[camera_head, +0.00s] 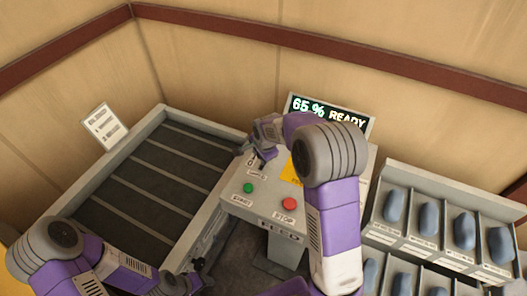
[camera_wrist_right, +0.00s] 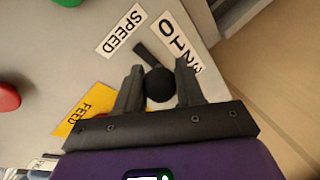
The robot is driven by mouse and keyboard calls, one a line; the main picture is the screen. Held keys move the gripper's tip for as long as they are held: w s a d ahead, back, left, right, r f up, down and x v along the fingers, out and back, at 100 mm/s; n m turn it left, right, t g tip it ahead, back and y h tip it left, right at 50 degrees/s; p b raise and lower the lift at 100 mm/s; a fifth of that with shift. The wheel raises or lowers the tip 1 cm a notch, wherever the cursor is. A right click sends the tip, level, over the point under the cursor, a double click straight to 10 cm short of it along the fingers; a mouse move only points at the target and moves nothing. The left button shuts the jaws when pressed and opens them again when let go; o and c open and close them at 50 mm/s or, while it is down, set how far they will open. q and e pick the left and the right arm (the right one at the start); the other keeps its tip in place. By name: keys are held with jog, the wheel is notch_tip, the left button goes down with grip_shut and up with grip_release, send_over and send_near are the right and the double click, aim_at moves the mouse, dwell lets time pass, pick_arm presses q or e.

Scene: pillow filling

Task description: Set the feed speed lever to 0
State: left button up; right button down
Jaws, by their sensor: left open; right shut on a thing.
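The feed speed lever shows in the right wrist view as a round black knob (camera_wrist_right: 159,87) above a dark slot (camera_wrist_right: 146,53). Beside it are a white SPEED label (camera_wrist_right: 120,31) and a number scale (camera_wrist_right: 181,43) starting at 0. The knob appears towards the higher-number end; its exact mark cannot be told. My right gripper (camera_wrist_right: 159,68) has its fingers on either side of the knob and is shut on it. In the head view the lever is mostly hidden by my right arm. My left gripper (camera_head: 196,277) is open, low beside the conveyor.
The control panel (camera_head: 235,196) carries a green START button (camera_head: 249,188) and a red STOP button (camera_head: 289,205). A display (camera_head: 328,112) reads 65 % READY. A slatted conveyor (camera_head: 150,180) lies left. A rack (camera_head: 390,232) with several blue-grey items stands right.

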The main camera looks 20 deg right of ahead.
jog(key=shift+s+a+f, duration=0.3)
jog(key=shift+s+f, duration=0.05)
jog(key=shift+s, duration=0.05)
jog(key=c, duration=0.7)
grip_release()
jog(key=shift+d, duration=0.1)
jog(key=shift+c, duration=0.2)
jog(key=shift+w+r, duration=0.1)
jog(key=shift+r, duration=0.3)
jog(key=v, duration=0.7)
